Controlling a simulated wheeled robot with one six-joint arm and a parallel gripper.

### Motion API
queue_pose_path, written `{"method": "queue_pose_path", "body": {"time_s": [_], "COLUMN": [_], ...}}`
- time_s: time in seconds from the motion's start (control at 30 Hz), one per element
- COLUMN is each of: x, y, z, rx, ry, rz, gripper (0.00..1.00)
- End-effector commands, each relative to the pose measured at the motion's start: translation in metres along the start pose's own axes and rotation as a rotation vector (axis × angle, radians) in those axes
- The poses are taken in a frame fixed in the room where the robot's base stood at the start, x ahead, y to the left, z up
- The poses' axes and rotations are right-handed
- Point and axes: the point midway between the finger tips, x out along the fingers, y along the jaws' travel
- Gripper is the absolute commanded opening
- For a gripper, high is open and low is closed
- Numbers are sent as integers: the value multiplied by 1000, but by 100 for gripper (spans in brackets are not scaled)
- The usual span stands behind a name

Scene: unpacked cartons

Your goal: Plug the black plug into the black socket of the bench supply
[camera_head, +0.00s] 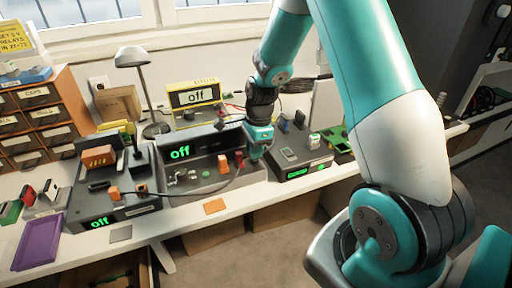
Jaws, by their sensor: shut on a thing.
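My gripper (256,152) points down at the right end of a grey bench unit with a lit "off" display (180,152), which looks like the bench supply. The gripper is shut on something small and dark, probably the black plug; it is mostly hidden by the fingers. A dark cable (205,191) curves along the front of this unit toward the gripper. A red plug-like piece (239,160) and an orange one (222,164) stand just left of the gripper. I cannot make out the black socket, nor whether the plug is in it.
Another dark unit reading "off" (100,222) stands at left, and a unit with a green display (300,173) at right. A yellow meter (193,97) and a lamp (132,56) stand behind. A purple tray (38,243) lies front left. The bench's front strip is mostly clear.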

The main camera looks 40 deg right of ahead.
Motion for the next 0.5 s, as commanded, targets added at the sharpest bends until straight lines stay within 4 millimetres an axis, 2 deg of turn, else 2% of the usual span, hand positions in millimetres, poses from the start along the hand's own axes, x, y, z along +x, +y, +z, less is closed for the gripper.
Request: {"method": "queue_pose_path", "body": {"time_s": [0.3,0.33,0.4,0.47,0.5], "x": [2,2,2,2,2], "y": [0,0,0,0,0], "z": [0,0,0,0,0], "rx": [0,0,0,0,0], "ry": [0,0,0,0,0], "rz": [0,0,0,0,0], "gripper": [0,20,36,48,48]}}
